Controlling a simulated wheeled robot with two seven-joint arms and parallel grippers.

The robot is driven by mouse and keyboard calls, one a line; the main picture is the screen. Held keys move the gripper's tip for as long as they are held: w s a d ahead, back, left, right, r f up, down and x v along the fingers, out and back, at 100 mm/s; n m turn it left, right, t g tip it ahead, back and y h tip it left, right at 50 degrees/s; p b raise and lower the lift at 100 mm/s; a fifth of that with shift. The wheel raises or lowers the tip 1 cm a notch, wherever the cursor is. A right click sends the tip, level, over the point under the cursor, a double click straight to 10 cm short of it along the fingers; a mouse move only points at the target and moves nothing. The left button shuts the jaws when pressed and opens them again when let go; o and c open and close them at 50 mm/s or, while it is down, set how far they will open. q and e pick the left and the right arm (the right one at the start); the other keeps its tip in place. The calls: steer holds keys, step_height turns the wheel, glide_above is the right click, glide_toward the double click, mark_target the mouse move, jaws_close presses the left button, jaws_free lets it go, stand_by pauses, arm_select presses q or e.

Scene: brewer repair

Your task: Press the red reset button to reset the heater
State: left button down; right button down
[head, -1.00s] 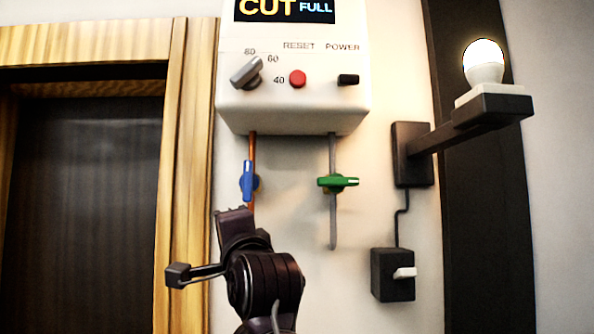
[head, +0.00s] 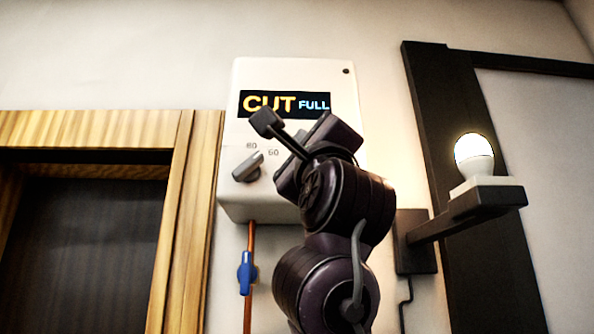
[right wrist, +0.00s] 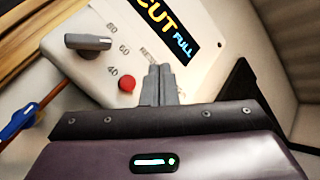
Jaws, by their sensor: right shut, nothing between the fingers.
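The white heater box (head: 295,78) hangs on the wall, its display (head: 285,104) reading "CUT FULL". The red reset button (right wrist: 127,84) shows in the right wrist view, below the dial knob (right wrist: 87,42); in the head view my right arm hides it. My right gripper (head: 330,137) is in front of the heater's lower right part. In the right wrist view its fingers (right wrist: 160,70) are shut and empty, just right of the red button, over part of the RESET lettering. Contact with the panel cannot be told. My left gripper is not in view.
A blue valve (head: 246,272) sits on the copper pipe below the heater. A lit bulb (head: 473,155) stands on a dark wall bracket (head: 455,222) at the right. A wooden door frame (head: 187,230) is at the left. The power switch and green valve are hidden.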

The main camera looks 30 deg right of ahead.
steer(key=shift+w, duration=0.15)
steer(key=w+d+p, duration=0.2)
steer(key=w+d, duration=0.2)
steer(key=w, duration=0.3)
steer(key=shift+w+d+p, duration=0.15)
steer(key=shift+d+p, duration=0.1)
steer(key=shift+p, duration=0.15)
stand_by(1.9)
steer(key=shift+w+d, duration=0.25)
steer(key=shift+w, duration=0.15)
steer(key=shift+w+d, duration=0.3)
steer(key=shift+w, duration=0.1)
stand_by(0.8)
steer(key=shift+s, duration=0.1)
stand_by(0.3)
steer(key=shift+s+a+f, duration=0.1)
steer(key=shift+s+a, duration=0.35)
steer(key=shift+s, duration=0.15)
